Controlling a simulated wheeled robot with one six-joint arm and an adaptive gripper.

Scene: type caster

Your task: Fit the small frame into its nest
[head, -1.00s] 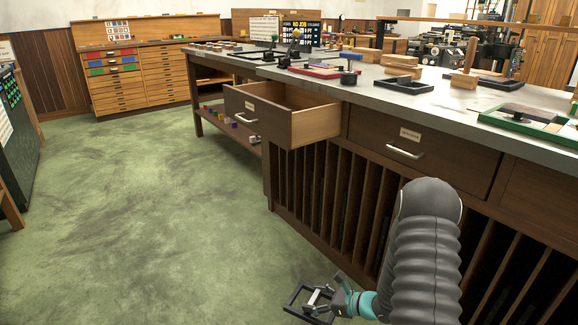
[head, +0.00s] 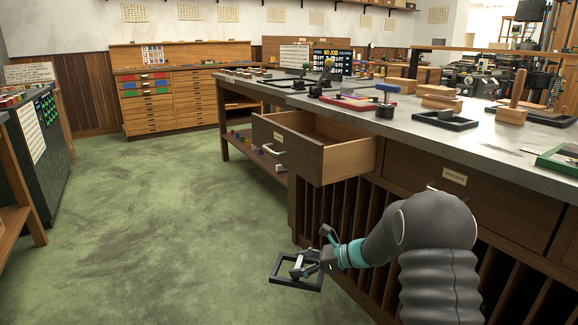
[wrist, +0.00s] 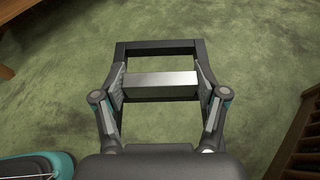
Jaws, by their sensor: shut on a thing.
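The small black rectangular frame (head: 275,273) is in my gripper (head: 309,264), held out over the green floor in front of the long cabinet. In the wrist view, my gripper (wrist: 160,85) is shut with its fingers at the two ends of a silver bar (wrist: 160,86) that spans the black frame (wrist: 160,46). The far side of the frame shows beyond the bar; its near part is hidden by the gripper. Nothing touches the frame apart from my gripper. I cannot tell which spot is its nest.
A drawer (head: 335,162) stands open from the cabinet, above and beyond the gripper. The grey countertop (head: 400,132) carries black frames (head: 446,121), wooden blocks (head: 441,103) and a red-edged tray (head: 345,102). A dark rack (head: 38,150) stands left. Green floor (head: 150,220) is clear between.

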